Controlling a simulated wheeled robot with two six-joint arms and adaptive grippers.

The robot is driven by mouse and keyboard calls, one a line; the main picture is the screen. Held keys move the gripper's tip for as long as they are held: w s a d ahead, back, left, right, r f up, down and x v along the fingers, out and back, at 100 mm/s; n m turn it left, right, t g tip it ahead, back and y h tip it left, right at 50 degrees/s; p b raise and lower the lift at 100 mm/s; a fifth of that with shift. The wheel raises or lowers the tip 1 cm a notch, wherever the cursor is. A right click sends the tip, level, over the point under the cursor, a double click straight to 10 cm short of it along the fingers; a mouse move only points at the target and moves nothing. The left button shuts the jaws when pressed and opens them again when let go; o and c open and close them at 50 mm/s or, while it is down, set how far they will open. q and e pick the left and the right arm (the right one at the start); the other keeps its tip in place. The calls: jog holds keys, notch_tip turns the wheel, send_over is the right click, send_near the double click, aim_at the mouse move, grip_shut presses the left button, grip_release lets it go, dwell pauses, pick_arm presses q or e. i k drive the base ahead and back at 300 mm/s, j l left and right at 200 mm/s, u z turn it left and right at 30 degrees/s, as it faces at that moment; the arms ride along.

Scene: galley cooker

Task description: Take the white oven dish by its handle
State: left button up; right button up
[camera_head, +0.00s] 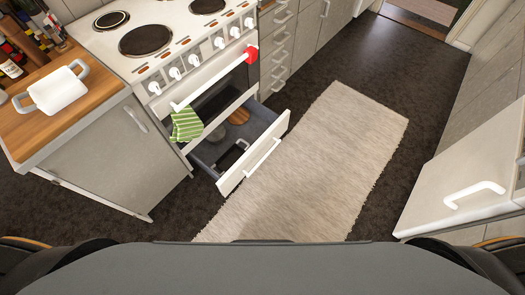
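The white oven dish (57,91) sits on the wooden worktop (40,128) at the far left, near the worktop's front edge. It has a handle on each side: one at the upper right (80,67) and one at the lower left (20,103). Nothing touches the handles. Neither of my grippers shows in the head view. Only dark, rounded parts of my own body show along the bottom edge.
The cooker (150,32) stands right of the worktop, its lower drawer (253,153) pulled out. A green striped towel (186,125) hangs from the oven door handle. Bottles (10,67) stand behind the dish. A pale rug (315,160) covers the open floor.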

aim_at(58, 90)
jog(key=u, duration=1.6)
jog(key=z, duration=0.3)
jog(key=i+j+z, duration=0.3)
jog(key=j, duration=0.7)
jog(key=i+j+z, duration=0.15)
jog(key=j+z, duration=0.2)
jog(key=j, duration=0.65)
jog(key=j+z, duration=0.3)
jog(key=j, duration=0.7)
